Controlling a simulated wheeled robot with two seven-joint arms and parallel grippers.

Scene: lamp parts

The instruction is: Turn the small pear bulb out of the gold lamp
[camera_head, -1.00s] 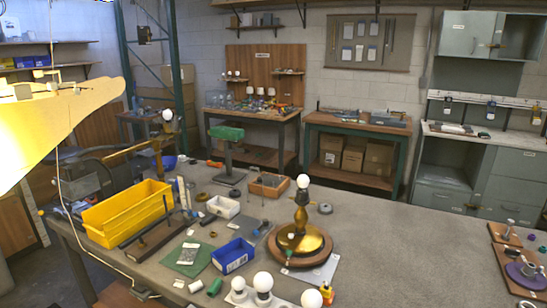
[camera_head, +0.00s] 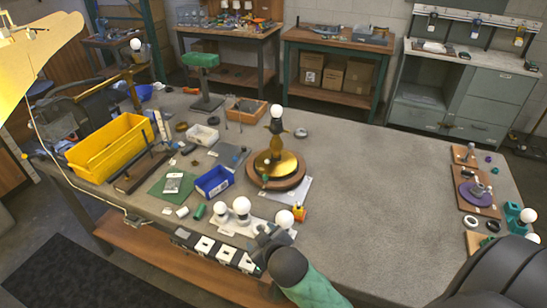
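The gold lamp (camera_head: 277,163) stands upright on a round brown wooden base on the workbench. A small white bulb (camera_head: 276,111) sits at its top, in the dark neck above the brass body. What appears to be my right gripper (camera_head: 266,240) is at the front edge of the bench, below and apart from the lamp. It is dark and seen from behind, with a dark joint and green sleeve behind it. Its fingers are too unclear to tell whether they are open. My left gripper is not in view.
Several white bulbs (camera_head: 242,205) stand on a pale strip in front of the lamp. A blue bin (camera_head: 214,182) and yellow bin (camera_head: 112,147) are to the left. Boards with parts (camera_head: 476,194) lie at the right edge. The bench right of the lamp is clear.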

